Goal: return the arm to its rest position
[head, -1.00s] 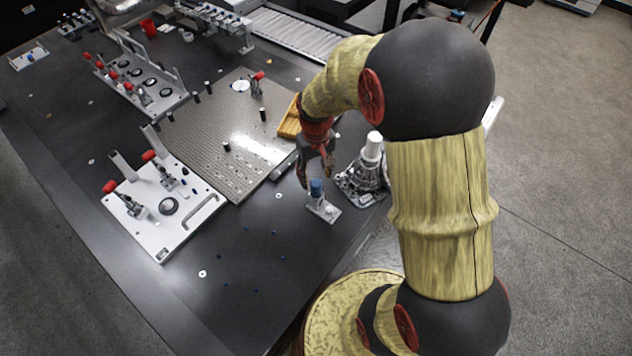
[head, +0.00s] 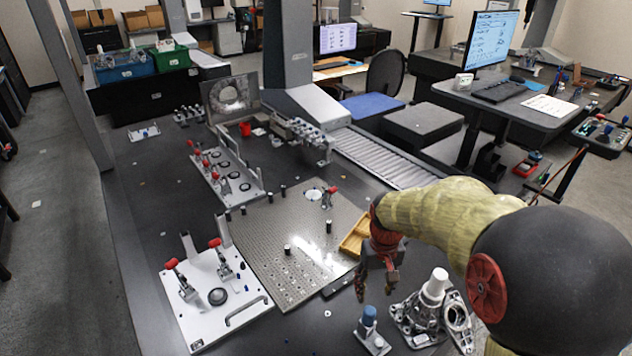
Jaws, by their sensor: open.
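My arm (head: 450,215) reaches in from the right in the head view, wrapped in a yellowish cover with dark joints. My gripper (head: 375,287) hangs open and empty, pointing down over the dark table. It is above and behind a small block with a blue-topped cylinder (head: 369,318). A grey cast metal part with a white cylinder (head: 434,285) stands to its right. The gripper appears apart from both. The lower arm and base are out of view.
A perforated metal plate (head: 285,235) and a yellow tray (head: 355,236) lie close left of the gripper. A white fixture plate with red-handled clamps (head: 215,300) is farther left. A roller conveyor (head: 385,160) and a desk with a monitor (head: 492,42) stand behind.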

